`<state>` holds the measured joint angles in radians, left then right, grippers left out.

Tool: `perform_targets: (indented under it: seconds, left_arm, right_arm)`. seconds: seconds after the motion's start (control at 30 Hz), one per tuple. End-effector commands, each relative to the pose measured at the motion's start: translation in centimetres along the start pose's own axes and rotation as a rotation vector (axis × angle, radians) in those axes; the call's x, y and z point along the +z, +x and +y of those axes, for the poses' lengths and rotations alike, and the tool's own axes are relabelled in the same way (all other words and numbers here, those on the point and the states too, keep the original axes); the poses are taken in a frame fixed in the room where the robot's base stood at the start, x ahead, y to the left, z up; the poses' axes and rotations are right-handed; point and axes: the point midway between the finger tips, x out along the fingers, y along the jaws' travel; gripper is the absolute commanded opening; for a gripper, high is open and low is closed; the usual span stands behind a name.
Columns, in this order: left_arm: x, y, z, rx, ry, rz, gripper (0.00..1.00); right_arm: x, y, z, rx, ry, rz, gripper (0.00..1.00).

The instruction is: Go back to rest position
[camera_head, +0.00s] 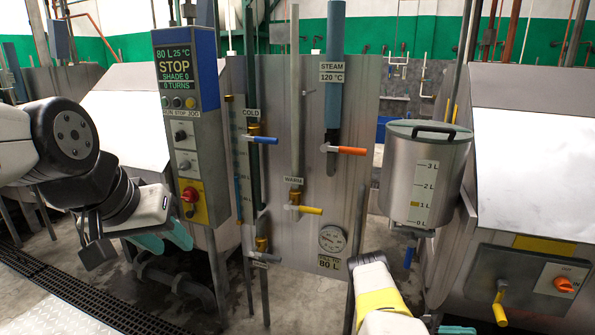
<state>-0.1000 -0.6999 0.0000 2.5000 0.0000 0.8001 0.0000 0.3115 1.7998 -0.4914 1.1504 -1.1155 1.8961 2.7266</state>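My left gripper (174,246) hangs at the left of the head view, in front of the lower part of the control box. Its two teal fingers point down and to the right, their tips apart, with nothing seen between them. My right arm (383,300), white with a yellow band, comes in at the bottom centre-right. Of my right gripper only a sliver of teal (456,330) shows at the bottom edge; its fingers are mostly cut off by the frame.
A control box (184,75) reading STOP stands beside the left gripper. A steel panel (350,190) carries blue COLD, yellow WARM and orange STEAM valve handles. A steel measuring can (400,170) hangs at right. A machine with a yellow crank (500,303) stands at far right.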

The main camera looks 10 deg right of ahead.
Motion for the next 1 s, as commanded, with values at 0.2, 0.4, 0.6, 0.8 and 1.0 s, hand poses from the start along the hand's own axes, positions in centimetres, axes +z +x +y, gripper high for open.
perform_targets:
  seconds: [0.2,0.4,0.6,0.8,1.0]
  left_arm:
    - [0.0,0.0,0.0,0.0,0.0,0.0,0.36]
    - [0.0,0.0,0.0,0.0,0.0,0.0,0.36]
    - [0.0,0.0,0.0,0.0,0.0,0.0,0.36]
    - [0.0,0.0,0.0,0.0,0.0,0.0,0.36]
    - [0.0,0.0,0.0,0.0,0.0,0.0,0.36]
  right_arm:
    - [-5.2,1.5,-0.8,0.086,-0.195,-0.226,0.0]
    - [-11.0,2.1,0.0,0.079,-0.439,-0.55,0.0]
    - [-16.8,1.6,2.1,-0.064,-0.647,-0.877,0.0]
    - [-22.8,0.3,5.3,-0.338,-0.81,-1.16,0.0]
    - [-28.8,-1.1,9.6,-0.719,-0.911,-1.36,0.0]
